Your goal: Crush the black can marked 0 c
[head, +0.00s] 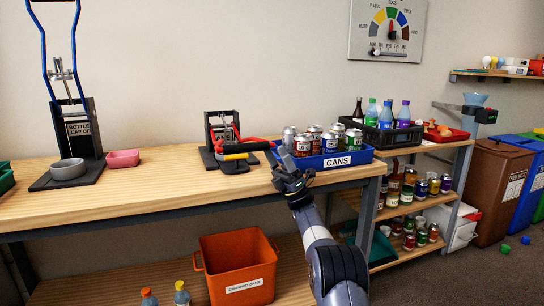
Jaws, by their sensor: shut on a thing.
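My gripper (284,172) is at the bench's front edge, just in front of the left end of the blue bin marked CANS (342,161). It is shut on a small dark thing that its own fingers mostly hide; I cannot tell whether this is the black can. No can marked 0 c is readable. The bin holds several silver, red and green cans (302,144).
An orange crate marked for crushed cans (238,268) stands on the low shelf. A black crate of bottles (388,137) is right. Bench between crusher and pink tray is clear.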

